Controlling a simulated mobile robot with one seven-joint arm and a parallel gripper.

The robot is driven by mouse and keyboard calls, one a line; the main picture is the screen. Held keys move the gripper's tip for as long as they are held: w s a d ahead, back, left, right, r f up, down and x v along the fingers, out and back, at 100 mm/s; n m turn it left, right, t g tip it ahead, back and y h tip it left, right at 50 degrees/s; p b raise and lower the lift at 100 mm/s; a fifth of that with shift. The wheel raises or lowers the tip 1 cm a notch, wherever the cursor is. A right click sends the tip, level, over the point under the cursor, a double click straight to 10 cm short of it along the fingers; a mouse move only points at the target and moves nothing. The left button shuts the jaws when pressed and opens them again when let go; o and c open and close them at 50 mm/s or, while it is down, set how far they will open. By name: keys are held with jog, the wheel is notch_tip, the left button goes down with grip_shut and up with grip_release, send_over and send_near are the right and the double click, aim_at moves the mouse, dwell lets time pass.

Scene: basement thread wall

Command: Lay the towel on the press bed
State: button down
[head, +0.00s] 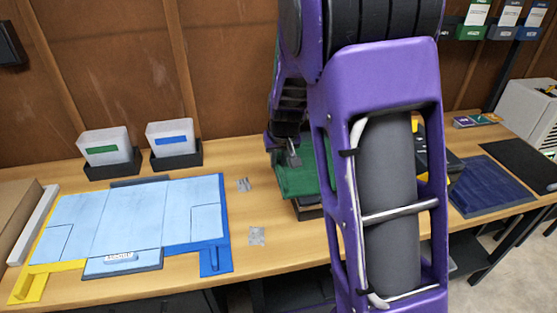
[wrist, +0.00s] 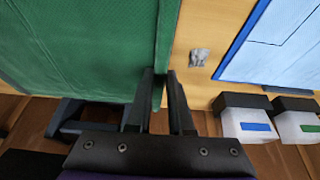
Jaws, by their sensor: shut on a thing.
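The towel is a green cloth (head: 296,180), partly hidden behind my arm in the head view. It lies over a dark, low block (head: 308,211) that may be the press bed; most of that block is covered or hidden. In the wrist view the towel (wrist: 80,45) fills the upper left and looks mostly flat, with a straight edge at its right. My gripper (wrist: 160,76) is shut on that edge, with a finger on each side of it. In the head view my gripper (head: 293,158) is at the towel's far left part.
Small grey pieces (head: 257,236) lie on the bench. A dark blue mat (head: 490,187) is at right.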

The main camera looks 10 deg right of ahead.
jog(key=c, duration=0.8)
grip_release()
jog(key=p+v, duration=0.1)
jog(key=v, duration=1.1)
jog(key=shift+p, duration=0.4)
